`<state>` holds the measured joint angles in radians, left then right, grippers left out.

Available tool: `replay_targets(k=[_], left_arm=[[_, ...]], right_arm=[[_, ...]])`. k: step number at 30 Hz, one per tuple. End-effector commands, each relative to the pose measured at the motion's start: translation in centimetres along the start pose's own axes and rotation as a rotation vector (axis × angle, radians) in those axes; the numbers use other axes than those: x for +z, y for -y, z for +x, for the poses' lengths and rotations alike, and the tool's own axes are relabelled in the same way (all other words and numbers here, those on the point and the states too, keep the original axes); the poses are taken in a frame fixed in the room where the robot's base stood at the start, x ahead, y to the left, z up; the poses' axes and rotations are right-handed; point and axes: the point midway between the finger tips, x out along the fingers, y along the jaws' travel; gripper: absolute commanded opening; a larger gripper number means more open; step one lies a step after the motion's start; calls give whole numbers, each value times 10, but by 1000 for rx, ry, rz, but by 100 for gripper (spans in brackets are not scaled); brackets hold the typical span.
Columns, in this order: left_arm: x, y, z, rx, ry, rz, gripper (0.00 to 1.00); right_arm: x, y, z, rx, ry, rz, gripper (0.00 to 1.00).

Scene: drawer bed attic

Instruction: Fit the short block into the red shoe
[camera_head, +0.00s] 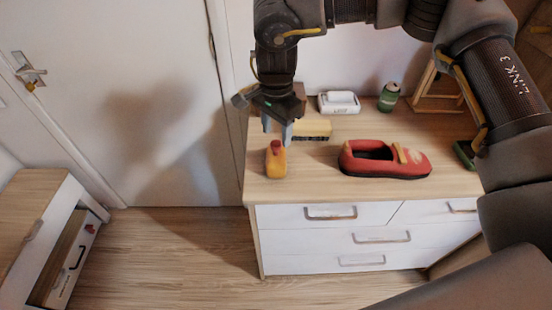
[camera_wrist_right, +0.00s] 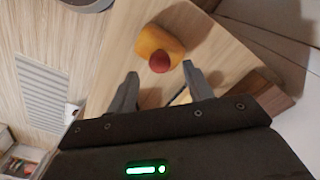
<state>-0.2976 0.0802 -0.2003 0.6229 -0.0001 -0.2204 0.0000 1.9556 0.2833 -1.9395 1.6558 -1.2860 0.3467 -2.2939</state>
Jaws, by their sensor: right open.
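The short block (camera_head: 276,163) is a small orange piece with a red knob on top. It stands at the left front of the dresser top (camera_head: 315,183). The red shoe (camera_head: 420,168) lies to its right, with its dark opening facing up. My right gripper (camera_head: 277,131) is open and empty, pointing down just above and behind the block. In the right wrist view, the block (camera_wrist_right: 152,42) and its red knob lie just beyond the gap between the open fingertips (camera_wrist_right: 160,70), apart from them as far as I can tell. My left gripper is not in view.
A white item (camera_head: 338,103), a green can (camera_head: 388,97) and a wooden frame (camera_head: 437,95) stand at the back. A dark green object (camera_head: 464,154) is at the right. The top between block and shoe is clear.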

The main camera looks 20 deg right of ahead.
Motion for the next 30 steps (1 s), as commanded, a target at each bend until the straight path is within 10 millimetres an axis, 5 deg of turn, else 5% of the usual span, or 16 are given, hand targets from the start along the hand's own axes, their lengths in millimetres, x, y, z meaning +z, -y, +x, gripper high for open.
replay_targets(k=[6, 16, 24, 30], left_arm=[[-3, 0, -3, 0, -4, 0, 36], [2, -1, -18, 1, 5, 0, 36], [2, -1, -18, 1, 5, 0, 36], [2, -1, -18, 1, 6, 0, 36]], right_arm=[[1, 1, 6, 0, 1, -2, 51], [0, 1, 49, 0, 1, -3, 51], [0, 1, 54, -1, 1, -3, 51], [0, 1, 54, -1, 1, -3, 27]])
